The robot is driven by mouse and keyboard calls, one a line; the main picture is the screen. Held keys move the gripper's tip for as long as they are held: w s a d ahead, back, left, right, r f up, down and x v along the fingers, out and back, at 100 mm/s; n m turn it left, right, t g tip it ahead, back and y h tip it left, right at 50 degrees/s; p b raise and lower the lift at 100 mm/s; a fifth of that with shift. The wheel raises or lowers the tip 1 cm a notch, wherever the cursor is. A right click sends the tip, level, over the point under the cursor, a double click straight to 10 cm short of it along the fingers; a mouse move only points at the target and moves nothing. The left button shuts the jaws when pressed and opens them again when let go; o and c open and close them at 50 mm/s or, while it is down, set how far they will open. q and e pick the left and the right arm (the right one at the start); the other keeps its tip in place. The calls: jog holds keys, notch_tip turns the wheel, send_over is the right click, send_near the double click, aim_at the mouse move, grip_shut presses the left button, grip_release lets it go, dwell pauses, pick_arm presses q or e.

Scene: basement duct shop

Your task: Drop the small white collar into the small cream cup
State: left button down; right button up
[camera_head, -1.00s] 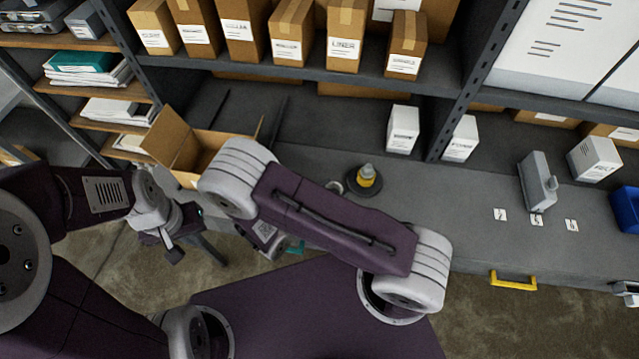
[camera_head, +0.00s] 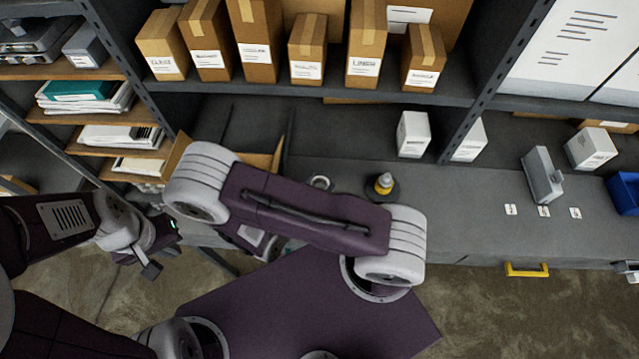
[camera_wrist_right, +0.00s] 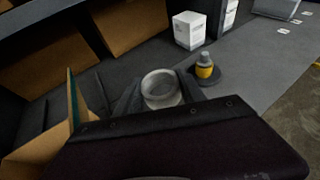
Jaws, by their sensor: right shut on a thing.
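The small white collar (camera_wrist_right: 162,103) is a pale ring in the right wrist view. It sits between the dark fingers of my right gripper (camera_wrist_right: 160,92), which is shut on it. In the head view the collar (camera_head: 312,183) shows just past my right arm's upper link, which hides the right gripper there. My left gripper (camera_head: 148,254) is empty at the left, off the counter's front edge; its finger gap is unclear. I cannot make out the small cream cup in either view.
A yellow bottle with a grey top (camera_head: 383,184) stands on a dark round base, right of the collar. An open cardboard box (camera_head: 262,160) is partly behind my arm. White boxes (camera_head: 412,134) stand farther back.

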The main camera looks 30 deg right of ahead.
jog(key=f+b, duration=0.1)
jog(key=f, duration=0.1)
jog(key=f+b, duration=0.1)
jog(key=f, duration=0.1)
jog(key=shift+s+d+f, duration=0.1)
jog(key=shift+s+d, duration=0.05)
jog(key=shift+d, duration=0.05)
jog(key=o, duration=1.4)
jog(key=shift+a, duration=0.15)
